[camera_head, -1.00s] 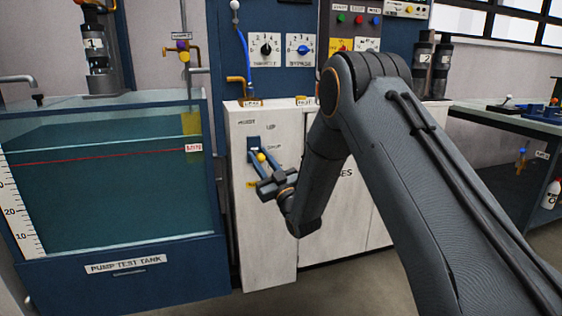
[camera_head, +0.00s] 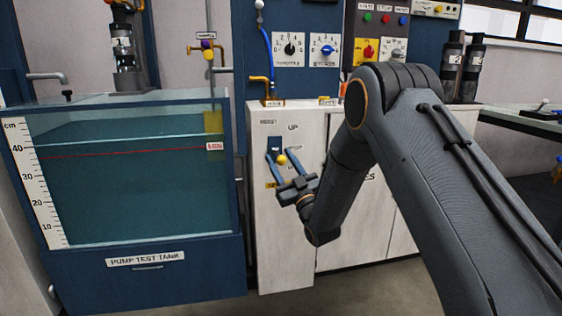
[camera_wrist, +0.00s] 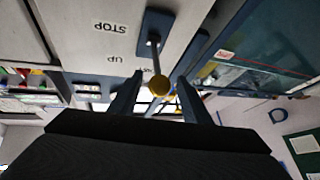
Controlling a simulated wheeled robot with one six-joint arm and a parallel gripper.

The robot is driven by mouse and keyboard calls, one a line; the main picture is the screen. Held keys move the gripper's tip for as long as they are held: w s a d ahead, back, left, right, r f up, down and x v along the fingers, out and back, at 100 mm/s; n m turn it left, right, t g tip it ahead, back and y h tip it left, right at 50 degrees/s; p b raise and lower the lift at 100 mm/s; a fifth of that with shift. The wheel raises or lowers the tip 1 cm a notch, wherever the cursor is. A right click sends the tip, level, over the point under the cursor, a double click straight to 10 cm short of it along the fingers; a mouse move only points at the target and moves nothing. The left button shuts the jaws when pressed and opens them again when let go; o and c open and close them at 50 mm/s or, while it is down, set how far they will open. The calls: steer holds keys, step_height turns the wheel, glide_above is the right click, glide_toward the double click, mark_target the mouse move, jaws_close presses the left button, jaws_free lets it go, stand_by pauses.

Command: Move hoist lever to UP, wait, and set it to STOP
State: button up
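The hoist lever has a yellow knob (camera_head: 282,160) and juts from a dark blue plate (camera_head: 274,144) on the white cabinet front. My gripper (camera_head: 276,158) is open, with its two blue fingers reaching to the lever near the knob. In the wrist view, the lever's grey shaft and yellow knob (camera_wrist: 159,86) show between the two fingers of my gripper (camera_wrist: 157,88). The UP label (camera_head: 293,127) and the STOP label (camera_wrist: 110,27) are printed beside the lever. I cannot tell the lever's exact setting.
The pump test tank (camera_head: 130,180) stands left of the cabinet (camera_head: 285,250). A control panel with dials (camera_head: 290,48) rises above it. My arm covers much of the cabinet's right side. A green-topped bench (camera_head: 530,122) is at the right.

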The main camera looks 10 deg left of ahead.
steer(key=p+v, duration=0.1)
steer(key=v, duration=0.6)
steer(key=shift+s+d+f+p, duration=0.2)
steer(key=shift+s+p, duration=0.1)
steer(key=shift+p, duration=0.05)
steer(key=shift+w, duration=0.1)
